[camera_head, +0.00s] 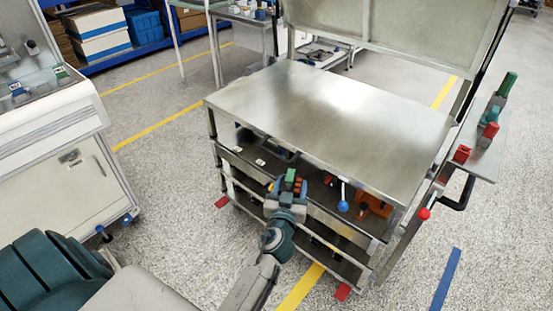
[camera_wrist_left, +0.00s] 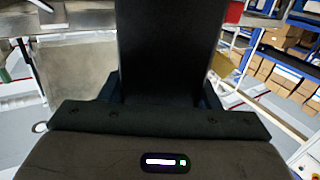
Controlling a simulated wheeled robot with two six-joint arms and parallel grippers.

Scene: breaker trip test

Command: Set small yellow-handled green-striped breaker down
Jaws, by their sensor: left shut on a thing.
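The yellow handle and green stripe cannot be made out clearly. In the left wrist view a large dark block (camera_wrist_left: 167,50) fills the middle between the fingers and hides what lies beyond. My right gripper is not in view.
The cart top is bare. A blue-knobbed lever (camera_head: 343,206) and an orange object (camera_head: 375,205) are at the cart's near side. Green and red pieces (camera_head: 489,133) stand on a side shelf at right. A white console (camera_head: 60,150) stands at left, with floor between.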

